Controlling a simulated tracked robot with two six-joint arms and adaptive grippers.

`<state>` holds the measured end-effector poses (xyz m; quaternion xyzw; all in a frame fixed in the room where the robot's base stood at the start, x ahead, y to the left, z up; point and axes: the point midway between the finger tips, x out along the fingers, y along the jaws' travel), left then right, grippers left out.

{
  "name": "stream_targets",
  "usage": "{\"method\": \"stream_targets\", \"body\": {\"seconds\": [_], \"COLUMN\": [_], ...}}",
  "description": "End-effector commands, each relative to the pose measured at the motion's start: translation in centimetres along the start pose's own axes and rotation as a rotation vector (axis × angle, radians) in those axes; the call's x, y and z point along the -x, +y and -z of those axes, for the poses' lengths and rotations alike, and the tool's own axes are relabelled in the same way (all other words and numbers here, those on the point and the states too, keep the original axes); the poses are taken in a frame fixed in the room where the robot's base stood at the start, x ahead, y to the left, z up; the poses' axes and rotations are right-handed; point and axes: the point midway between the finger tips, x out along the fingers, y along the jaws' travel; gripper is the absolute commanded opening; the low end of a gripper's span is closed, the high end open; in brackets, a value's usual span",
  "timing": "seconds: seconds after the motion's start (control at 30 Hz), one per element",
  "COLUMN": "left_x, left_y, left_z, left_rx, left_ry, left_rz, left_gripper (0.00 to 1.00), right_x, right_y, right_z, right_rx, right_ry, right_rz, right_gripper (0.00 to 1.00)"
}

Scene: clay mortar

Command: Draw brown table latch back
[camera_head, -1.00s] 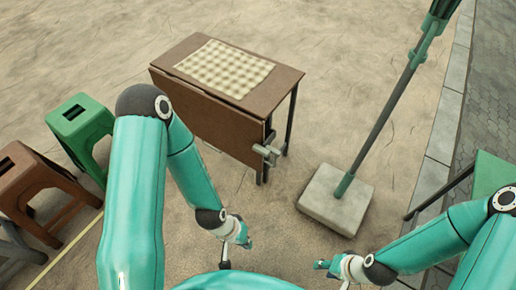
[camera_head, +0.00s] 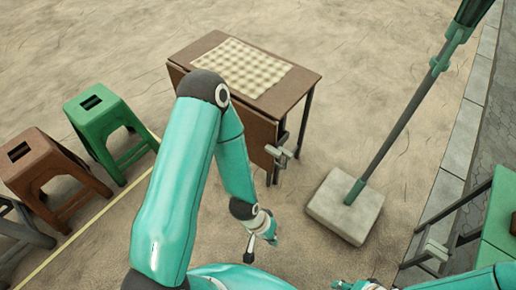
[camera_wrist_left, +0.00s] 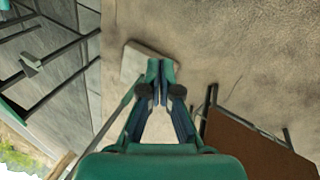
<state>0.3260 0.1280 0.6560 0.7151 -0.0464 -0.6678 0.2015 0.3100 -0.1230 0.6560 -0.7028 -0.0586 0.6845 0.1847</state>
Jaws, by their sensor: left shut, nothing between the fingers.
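The brown table (camera_head: 300,90) stands upright with its near leaf hanging down. The grey latch (camera_head: 281,155) is on the table's right end, near the top of the leg. My left gripper (camera_head: 262,248) is in front of the table, well short of the latch, and shut with nothing in it. My right gripper (camera_head: 355,286) is cut off at the bottom edge.
A parasol base slab (camera_head: 345,208) with a slanted pole (camera_head: 400,120) stands right of the table. A green stool (camera_head: 103,115) and a brown stool (camera_head: 40,160) are at left. A green table (camera_head: 500,215) stands at right. Sandy ground before the latch is open.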

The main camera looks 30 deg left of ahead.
Motion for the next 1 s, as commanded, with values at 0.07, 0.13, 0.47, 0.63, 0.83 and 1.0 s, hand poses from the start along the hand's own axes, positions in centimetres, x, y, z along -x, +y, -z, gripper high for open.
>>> {"method": "stream_targets", "body": {"seconds": [0.07,0.13,0.47,0.63,0.83,1.0], "left_x": [-2.7,-4.5,-9.0,-7.8,-5.8,-4.7], "left_y": [-0.2,-1.4,-12.2,-19.0,-26.2,-29.8], "left_z": [2.2,5.3,24.4,30.5,33.0,32.6], "left_rx": [0.050,0.114,0.485,0.596,0.633,0.632], "left_ry": [0.069,0.153,0.690,0.880,0.955,0.919], "left_rz": [-0.018,-0.045,-0.364,-0.610,-0.885,-1.024], "left_gripper": [0.00,0.00,0.00,0.00,0.00,0.00], "right_x": [-2.4,-4.4,-17.0,-23.5,-30.2,-33.6], "right_y": [0.8,1.6,6.1,8.5,10.9,12.2], "right_z": [0.0,0.0,0.1,0.1,0.1,0.2], "right_rx": [0.000,0.000,-0.001,0.000,0.000,0.000], "right_ry": [0.000,0.000,-0.001,-0.001,-0.001,0.000], "right_rz": [0.000,0.000,0.000,0.000,0.000,0.000], "right_gripper": [0.40,0.40,0.40,0.40,0.40,0.40]}}
